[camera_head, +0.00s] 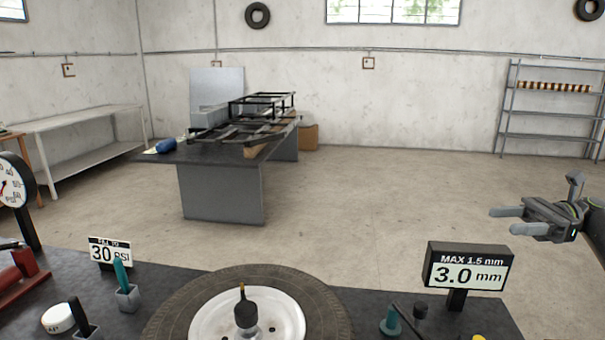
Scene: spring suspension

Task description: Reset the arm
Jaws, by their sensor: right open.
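My right gripper (509,220) is at the right side of the head view, with its two grey fingers pointing left. Its fingers are apart and nothing is between them. It is beyond and above the display sign (468,268) that reads "MAX 1.5 mm" and "3.0 mm", and looks clear of the bench. My left gripper is not in view.
A dark workbench (200,262) crosses the front. On it are a tyre (168,312) with a white rim (285,318), a pressure gauge (14,186), and a "30 PSI" sign (110,251). Behind are open floor and a table (222,192) with a black frame (262,106).

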